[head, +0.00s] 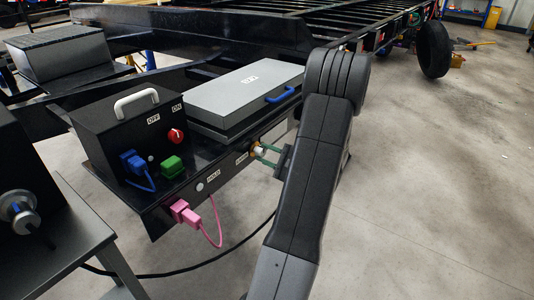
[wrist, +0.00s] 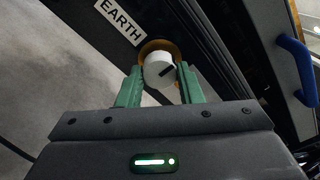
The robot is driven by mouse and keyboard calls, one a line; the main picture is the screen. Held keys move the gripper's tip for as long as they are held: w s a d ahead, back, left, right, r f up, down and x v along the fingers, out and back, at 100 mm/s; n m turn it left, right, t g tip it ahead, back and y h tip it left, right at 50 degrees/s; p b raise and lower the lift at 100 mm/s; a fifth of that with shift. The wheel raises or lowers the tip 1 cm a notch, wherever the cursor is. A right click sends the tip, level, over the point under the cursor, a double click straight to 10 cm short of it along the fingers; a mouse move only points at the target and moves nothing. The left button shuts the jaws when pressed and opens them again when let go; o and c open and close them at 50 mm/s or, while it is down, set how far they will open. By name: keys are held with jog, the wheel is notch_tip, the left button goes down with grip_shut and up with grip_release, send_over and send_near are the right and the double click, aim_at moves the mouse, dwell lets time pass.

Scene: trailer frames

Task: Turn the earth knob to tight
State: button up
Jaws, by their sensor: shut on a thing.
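The earth knob (wrist: 157,68) is a white round knob with a dark pointer mark, set in a brass-coloured ring. An EARTH label (wrist: 119,21) is beside it on the dark frame rail. In the head view the knob (head: 259,150) shows small on the side of the rail. My gripper (wrist: 160,84) has green fingers, one on each side of the knob, and is shut on it. My gripper also shows in the head view (head: 266,155), partly behind my arm. I cannot read any tight mark.
A black box (head: 110,130) with a red switch (head: 176,136), blue and green plugs and a white handle stands left on the rail. A grey case (head: 235,90) with a blue handle lies behind the knob. A pink plug (head: 186,214) hangs a cable below.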

dwell(0.3)
jog(key=o, duration=1)
jog(key=shift+d, duration=0.1)
jog(key=p+v, duration=0.2)
jog(key=v, duration=1.1)
jog(key=shift+s+d, duration=0.25)
jog(key=shift+d, duration=0.05)
jog(key=shift+a, duration=0.1)
jog(key=b+x, duration=0.2)
jog(key=x, duration=1.1)
jog(key=shift+w+a, duration=0.3)
